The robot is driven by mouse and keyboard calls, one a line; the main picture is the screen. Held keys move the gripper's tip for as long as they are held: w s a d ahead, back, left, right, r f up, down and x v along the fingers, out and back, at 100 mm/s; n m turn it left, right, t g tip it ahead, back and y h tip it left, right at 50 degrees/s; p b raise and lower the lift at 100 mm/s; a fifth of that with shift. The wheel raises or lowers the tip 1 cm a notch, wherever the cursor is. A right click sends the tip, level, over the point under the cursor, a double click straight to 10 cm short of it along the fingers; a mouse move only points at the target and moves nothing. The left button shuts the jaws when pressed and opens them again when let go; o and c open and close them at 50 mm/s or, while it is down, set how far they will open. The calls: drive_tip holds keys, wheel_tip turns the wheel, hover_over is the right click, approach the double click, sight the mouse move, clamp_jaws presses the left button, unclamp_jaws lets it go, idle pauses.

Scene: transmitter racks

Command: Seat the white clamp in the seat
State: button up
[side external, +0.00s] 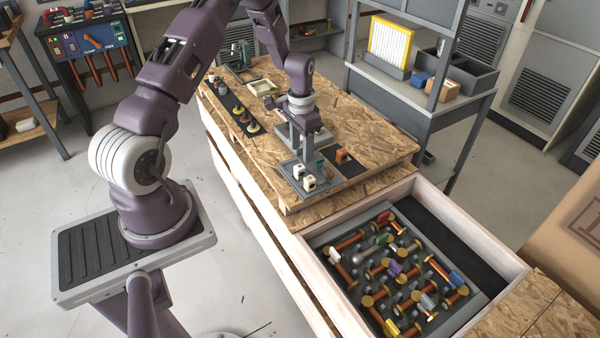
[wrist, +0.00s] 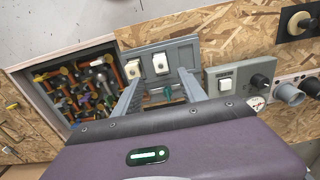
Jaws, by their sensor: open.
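Two small white clamps, a front one (side external: 309,183) and a back one (side external: 299,171), sit on a grey plate (side external: 288,166) near the bench's front end. In the wrist view they show as two white blocks, left (wrist: 132,69) and right (wrist: 160,63), beyond my fingertips. My gripper (side external: 306,153) points down just behind the white clamps, open. In the wrist view its two grey fingers (wrist: 158,84) stand apart, with a small teal piece (wrist: 168,93) seen between them. I see no white clamp between the fingers. Which spot is the seat, I cannot tell.
An orange block (side external: 343,156) sits on a dark mat right of the plate. An open drawer (side external: 443,208) in front holds a rack of coloured fittings. A dark strip with round knobs (side external: 237,108) lies on the left. Bare board lies to the right behind the mat.

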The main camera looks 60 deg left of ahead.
sight(300, 166)
wheel_tip(300, 166, down, 8)
drive_tip(key=shift+s+a, duration=0.1)
drive_tip(key=shift+a, duration=0.05)
clamp_jaws()
